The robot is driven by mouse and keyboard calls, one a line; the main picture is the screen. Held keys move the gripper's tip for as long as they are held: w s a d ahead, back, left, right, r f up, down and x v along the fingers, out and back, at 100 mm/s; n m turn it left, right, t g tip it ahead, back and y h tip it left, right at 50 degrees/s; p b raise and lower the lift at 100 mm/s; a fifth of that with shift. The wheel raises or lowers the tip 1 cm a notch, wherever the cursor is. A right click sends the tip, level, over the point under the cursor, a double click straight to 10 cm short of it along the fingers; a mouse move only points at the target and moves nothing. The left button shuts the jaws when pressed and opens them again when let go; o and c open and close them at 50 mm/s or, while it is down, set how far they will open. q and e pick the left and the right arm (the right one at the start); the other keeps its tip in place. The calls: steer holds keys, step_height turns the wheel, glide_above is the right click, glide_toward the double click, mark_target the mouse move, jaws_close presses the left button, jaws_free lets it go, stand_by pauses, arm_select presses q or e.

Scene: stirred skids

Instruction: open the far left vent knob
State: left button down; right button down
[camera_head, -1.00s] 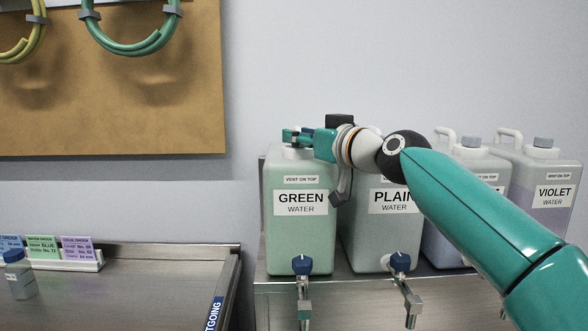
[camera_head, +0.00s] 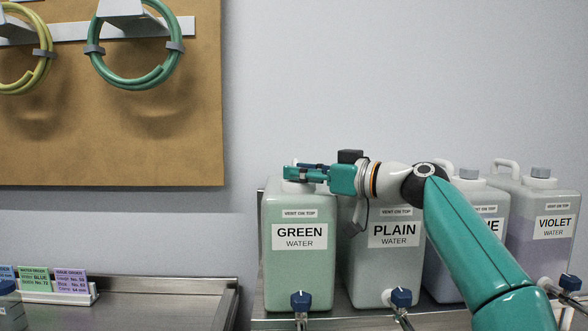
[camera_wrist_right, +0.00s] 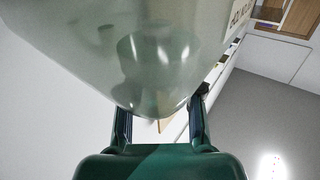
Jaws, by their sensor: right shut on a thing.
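The green water jug (camera_head: 299,270) is the leftmost of the row, pale green with a label reading GREEN WATER and VENT ON TOP. A white cap or neck (camera_head: 297,187) shows on its top, under my right gripper. My right gripper (camera_head: 303,172) lies level over the jug's top, its fingers shut on the vent knob, which they mostly hide. In the right wrist view a translucent greenish body fills the upper part and reaches down between the two dark fingers (camera_wrist_right: 160,122); the knob cannot be made out there. My left gripper is not in view.
The plain water jug (camera_head: 380,270) stands just right, behind my right arm, then further jugs and the violet water jug (camera_head: 545,222). Blue-handled taps (camera_head: 301,300) stick out in front. A steel tray (camera_head: 165,292) is at lower left; hoses hang on a brown board (camera_head: 110,130).

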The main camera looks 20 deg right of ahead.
steer(key=shift+d+f, duration=0.15)
steer(key=shift+f, duration=0.05)
steer(key=c, duration=0.8)
jaws_free()
steer(key=shift+d, duration=0.15)
steer(key=shift+o, duration=0.3)
steer(key=shift+r, duration=0.1)
steer(key=shift+s, duration=0.1)
steer(key=v, duration=1.1)
steer(key=shift+s+d, duration=0.25)
steer(key=shift+s, duration=0.05)
